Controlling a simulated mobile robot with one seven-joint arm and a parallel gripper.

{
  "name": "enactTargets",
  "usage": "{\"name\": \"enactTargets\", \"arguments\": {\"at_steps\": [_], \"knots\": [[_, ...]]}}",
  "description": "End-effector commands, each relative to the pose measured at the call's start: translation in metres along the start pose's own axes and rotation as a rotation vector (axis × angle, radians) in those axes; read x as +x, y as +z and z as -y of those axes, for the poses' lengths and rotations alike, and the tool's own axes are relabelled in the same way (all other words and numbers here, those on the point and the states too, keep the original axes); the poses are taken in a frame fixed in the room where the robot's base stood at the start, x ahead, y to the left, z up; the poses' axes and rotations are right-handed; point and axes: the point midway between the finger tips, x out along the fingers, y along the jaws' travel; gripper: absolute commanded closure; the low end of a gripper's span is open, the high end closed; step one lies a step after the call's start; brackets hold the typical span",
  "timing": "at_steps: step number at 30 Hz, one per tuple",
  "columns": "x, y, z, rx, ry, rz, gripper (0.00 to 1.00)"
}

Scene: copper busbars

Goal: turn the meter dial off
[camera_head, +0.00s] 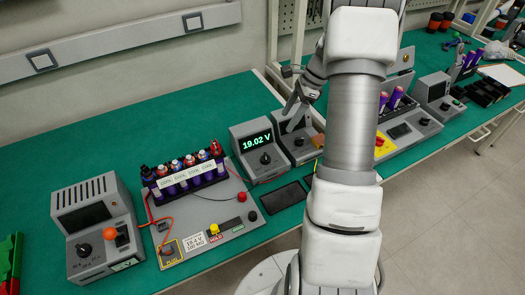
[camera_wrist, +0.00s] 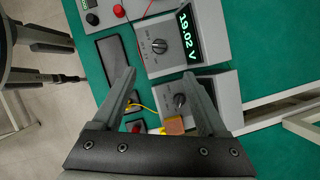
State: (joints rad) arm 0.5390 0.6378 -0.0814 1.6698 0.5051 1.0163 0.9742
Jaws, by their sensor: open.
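The meter (camera_head: 257,150) is a grey box with a lit green display reading 19.02 V and a black dial (camera_head: 265,158) on its sloped front. In the wrist view the meter (camera_wrist: 170,62) is at the top, with its dial (camera_wrist: 159,46) beside the display; the pointer's exact setting is too small to read. My gripper (camera_head: 291,105) is open and empty, raised above the neighbouring grey unit to the right of the meter. In the wrist view my gripper (camera_wrist: 160,76) has its fingers spread, apart from the meter dial.
The neighbouring grey unit (camera_wrist: 208,82) has its own dial (camera_wrist: 180,101), close to an orange-tan block (camera_wrist: 174,126). A battery tester board (camera_head: 205,215) and another grey unit (camera_head: 95,230) stand left. Dark flat pads (camera_head: 283,197) lie in front. Green bench (camera_head: 110,150) is clear behind.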

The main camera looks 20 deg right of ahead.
Motion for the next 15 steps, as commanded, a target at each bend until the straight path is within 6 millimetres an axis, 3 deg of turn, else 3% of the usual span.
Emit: {"name": "enactTargets", "arguments": {"at_steps": [5, 15], "knots": [[0.025, 0.001, -0.001, -0.001, 0.004, 0.003, 0.24], [0.099, 0.001, -0.001, -0.002, 0.005, 0.002, 0.24]]}}
